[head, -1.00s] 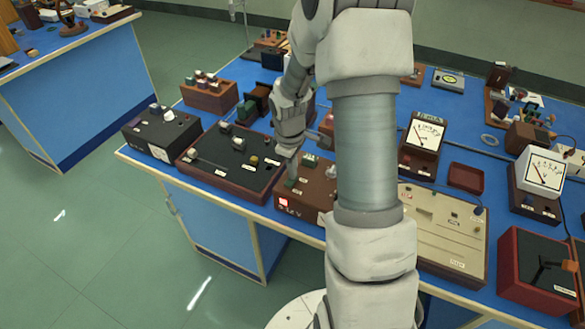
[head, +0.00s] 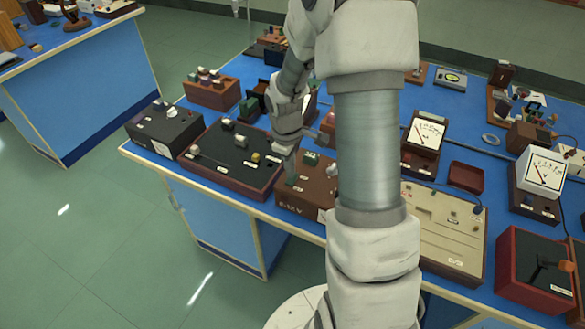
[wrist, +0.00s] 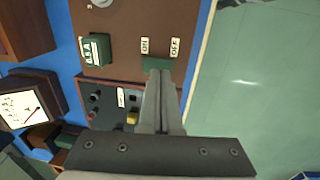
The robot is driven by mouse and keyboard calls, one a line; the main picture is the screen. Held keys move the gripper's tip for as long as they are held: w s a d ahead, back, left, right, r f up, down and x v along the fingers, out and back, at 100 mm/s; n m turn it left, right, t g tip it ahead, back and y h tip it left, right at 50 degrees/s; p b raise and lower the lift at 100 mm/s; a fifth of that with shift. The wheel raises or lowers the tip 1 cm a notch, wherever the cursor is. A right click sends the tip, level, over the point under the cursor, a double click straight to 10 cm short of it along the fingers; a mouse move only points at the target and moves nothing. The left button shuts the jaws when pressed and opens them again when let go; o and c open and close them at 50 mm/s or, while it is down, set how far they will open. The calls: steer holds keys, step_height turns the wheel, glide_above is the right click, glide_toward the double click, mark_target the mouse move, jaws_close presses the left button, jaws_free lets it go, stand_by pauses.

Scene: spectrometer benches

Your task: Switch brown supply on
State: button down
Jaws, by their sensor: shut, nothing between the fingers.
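The brown supply (head: 318,192) is a brown box near the front edge of the blue bench, partly hidden behind my arm in the head view. Its front carries a pale voltage marking. In the wrist view the brown panel (wrist: 120,25) has a white ON label (wrist: 145,46), an OFF label (wrist: 174,47) beside it and a green block (wrist: 95,50). My gripper (head: 291,181) is shut and empty, pointing down at the supply's left part. In the wrist view its fingertips (wrist: 160,73) are just below the two labels and hide whatever is under them. I cannot tell whether they touch.
A black-topped board (head: 225,165) lies left of the supply, with a black box (head: 165,128) beyond it. A beige unit (head: 440,235) stands to the right, with a meter (head: 425,135) behind it. A red-sided box (head: 535,275) is at the far right. Floor lies free in front.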

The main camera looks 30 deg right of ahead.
mark_target(290, 181)
step_height(290, 181, up, 12)
steer(key=s+a+p, duration=0.1)
steer(key=shift+a+r, duration=0.15)
steer(key=shift+a, duration=0.05)
stand_by(0.3)
steer(key=d+b, duration=0.1)
steer(key=b, duration=0.7)
steer(key=shift+w+f, duration=0.35)
steer(key=shift+w, duration=0.05)
steer(key=shift+d+r+b, duration=0.1)
steer(key=shift+b, duration=0.4)
steer(key=shift+r+b, duration=0.3)
steer(key=shift+b, duration=0.1)
